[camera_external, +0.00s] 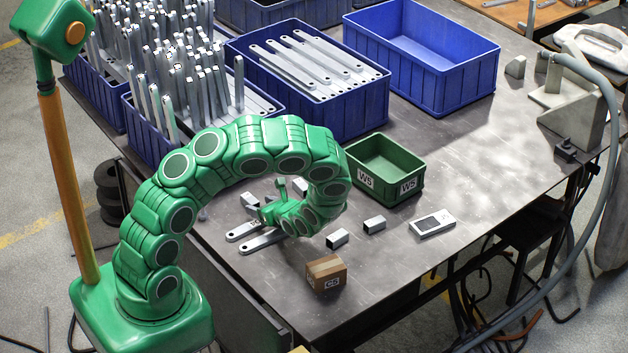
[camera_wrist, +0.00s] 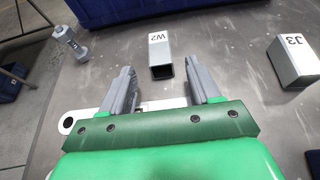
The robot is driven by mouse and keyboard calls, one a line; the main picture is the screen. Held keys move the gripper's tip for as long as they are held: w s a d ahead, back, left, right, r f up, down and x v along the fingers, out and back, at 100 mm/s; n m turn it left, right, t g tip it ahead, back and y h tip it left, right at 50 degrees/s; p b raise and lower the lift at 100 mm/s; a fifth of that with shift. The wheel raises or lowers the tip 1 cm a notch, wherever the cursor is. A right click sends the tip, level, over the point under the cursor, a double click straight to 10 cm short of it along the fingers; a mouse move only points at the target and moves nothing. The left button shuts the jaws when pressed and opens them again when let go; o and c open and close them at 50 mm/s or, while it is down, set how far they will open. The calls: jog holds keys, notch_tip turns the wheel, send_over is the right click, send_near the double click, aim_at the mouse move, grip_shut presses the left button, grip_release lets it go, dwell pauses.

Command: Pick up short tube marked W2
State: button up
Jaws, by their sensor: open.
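The short tube marked W2 (camera_wrist: 160,42) lies on the grey table in the wrist view, its open square end facing my gripper. My gripper (camera_wrist: 160,70) is open, with one grey finger on each side of the tube's line. The tube lies ahead of and between the fingertips, and nothing is held. In the external view my gripper (camera_external: 270,208) is low over the table, partly hidden by my arm. Small tubes lie close by there, but their labels cannot be read, so I cannot tell which is W2.
A tube marked J3 (camera_wrist: 292,62) lies to the right, and a bolt-like part (camera_wrist: 70,42) to the left. Flat brackets (camera_external: 262,241) lie below my gripper. A green W5 bin (camera_external: 408,187), a cardboard box (camera_external: 326,273) and a blue bin (camera_external: 350,107) stand around.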

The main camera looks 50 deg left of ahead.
aim_at(255, 203)
jog(key=shift+x, duration=1.65)
jog(key=shift+r, duration=0.1)
jog(key=shift+c, duration=0.3)
grip_shut()
jog(key=shift+r, duration=0.1)
notch_tip(255, 203, up, 10)
